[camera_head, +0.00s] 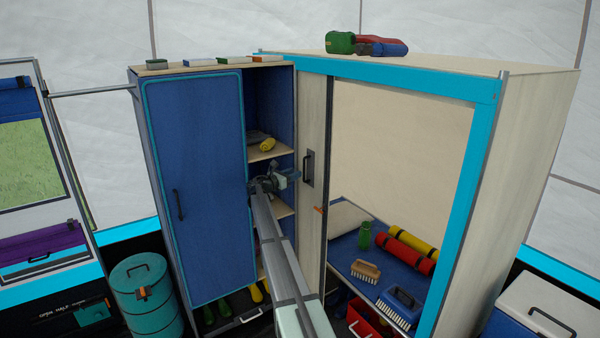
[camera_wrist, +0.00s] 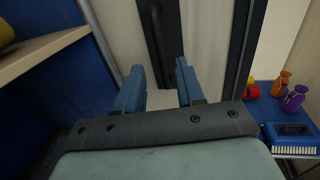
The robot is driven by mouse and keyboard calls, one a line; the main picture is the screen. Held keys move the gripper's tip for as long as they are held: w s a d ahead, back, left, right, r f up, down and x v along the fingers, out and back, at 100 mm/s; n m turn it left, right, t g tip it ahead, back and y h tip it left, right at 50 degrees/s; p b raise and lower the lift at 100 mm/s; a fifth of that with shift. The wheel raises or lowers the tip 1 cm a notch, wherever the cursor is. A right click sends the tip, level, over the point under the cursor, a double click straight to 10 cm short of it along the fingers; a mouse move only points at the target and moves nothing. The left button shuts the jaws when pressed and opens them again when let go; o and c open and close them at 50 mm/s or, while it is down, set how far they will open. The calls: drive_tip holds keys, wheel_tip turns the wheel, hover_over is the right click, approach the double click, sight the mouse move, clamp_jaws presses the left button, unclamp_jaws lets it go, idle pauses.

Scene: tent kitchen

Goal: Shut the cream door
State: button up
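The cream door (camera_head: 313,110) shows in the head view as a narrow upright panel at the left side of a wide opening. The opening to its right is uncovered. Its dark bar handle (camera_head: 307,165) is on the panel about mid-height. In the wrist view the cream door (camera_wrist: 207,50) fills the upper middle and the handle (camera_wrist: 157,45) stands just beyond the fingertips. My gripper (camera_head: 289,177) is just left of and slightly below the handle. In the wrist view my gripper (camera_wrist: 160,69) has its two blue fingers apart, with nothing between them. I see no contact with the handle.
A blue door (camera_head: 200,180) covers the left cabinet; shelves (camera_head: 270,150) are exposed beside my arm. A red crate (camera_head: 362,322) sits below.

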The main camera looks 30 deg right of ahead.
drive_tip(key=shift+w+d, duration=0.2)
drive_tip(key=shift+d, duration=0.95)
drive_tip(key=shift+w+d, duration=0.2)
drive_tip(key=shift+d, duration=0.9)
clamp_jaws()
